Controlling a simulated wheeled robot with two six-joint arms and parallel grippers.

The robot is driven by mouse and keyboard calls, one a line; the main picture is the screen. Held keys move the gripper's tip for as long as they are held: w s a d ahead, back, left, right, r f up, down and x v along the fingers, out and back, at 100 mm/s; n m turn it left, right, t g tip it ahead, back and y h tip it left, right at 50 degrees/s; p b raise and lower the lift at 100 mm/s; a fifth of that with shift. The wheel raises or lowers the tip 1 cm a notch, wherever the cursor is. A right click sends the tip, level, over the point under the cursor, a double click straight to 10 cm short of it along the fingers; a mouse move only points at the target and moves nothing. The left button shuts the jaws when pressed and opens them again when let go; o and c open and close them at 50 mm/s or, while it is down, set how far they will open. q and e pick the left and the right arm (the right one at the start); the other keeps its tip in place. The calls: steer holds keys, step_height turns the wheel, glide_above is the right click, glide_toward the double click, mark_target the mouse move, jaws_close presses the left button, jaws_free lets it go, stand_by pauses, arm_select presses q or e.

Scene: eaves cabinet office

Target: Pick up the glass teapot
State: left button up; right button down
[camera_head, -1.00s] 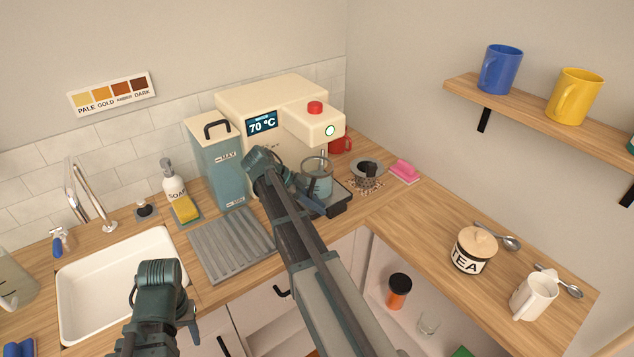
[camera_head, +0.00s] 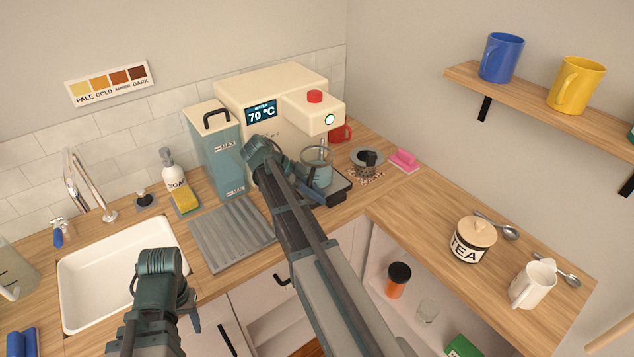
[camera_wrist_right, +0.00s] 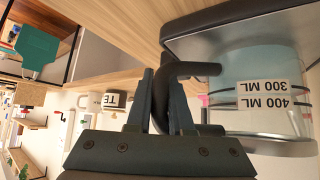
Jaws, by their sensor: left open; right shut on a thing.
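The glass teapot (camera_head: 318,168) is a clear vessel under the spout of the cream water dispenser (camera_head: 270,95), at the dark drip tray (camera_head: 337,192). In the right wrist view the teapot (camera_wrist_right: 265,65) appears upside down, with "300 ML" and "400 ML" marks and a dark curved handle (camera_wrist_right: 188,68). My right gripper (camera_wrist_right: 163,92) is shut on that handle; it also shows in the head view (camera_head: 297,174). I cannot tell whether the teapot's base touches the tray. My left gripper (camera_head: 162,290) is open and empty in front of the sink.
A teal water tank (camera_head: 216,155) and grey ribbed mat (camera_head: 230,235) lie left of the dispenser. A bowl (camera_head: 366,160) with scattered bits and a pink sponge (camera_head: 404,160) are to the right. The right counter holds a tea jar (camera_head: 470,245) and white mug (camera_head: 532,285).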

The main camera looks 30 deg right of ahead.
steer(key=shift+r, duration=0.15)
steer(key=shift+r+p, duration=0.9)
steer(key=shift+p, duration=0.1)
steer(key=s+a+r+p, duration=0.3)
steer(key=s+a, duration=0.7)
steer(key=s, duration=0.2)
steer(key=shift+a, duration=0.25)
